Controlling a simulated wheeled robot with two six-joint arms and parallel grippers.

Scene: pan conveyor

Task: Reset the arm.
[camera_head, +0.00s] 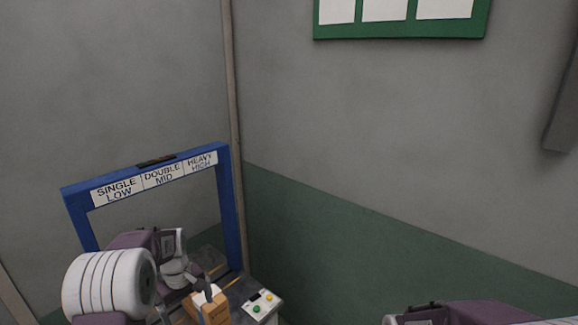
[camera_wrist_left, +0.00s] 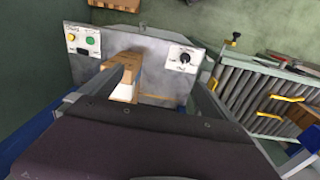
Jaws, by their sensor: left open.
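My left arm comes in at the lower left of the head view, with its gripper (camera_head: 186,300) low in the picture. In the left wrist view the two grey fingers of the left gripper (camera_wrist_left: 138,88) are spread apart. A brown cardboard box (camera_head: 215,312) is by the fingers. It also shows in the left wrist view (camera_wrist_left: 126,72), beyond the wrist and between the fingers in the picture; I cannot tell whether they touch it. Part of my right arm is at the bottom right of the head view; its gripper is out of frame.
A blue frame (camera_head: 233,215) labelled SINGLE LOW, DOUBLE MID and HEAVY HIGH stands around my left arm. A button panel (camera_head: 262,304) is beside the box. The left wrist view shows a dial panel (camera_wrist_left: 182,58) and a roller conveyor (camera_wrist_left: 238,92) with yellow parts. Walls stand behind.

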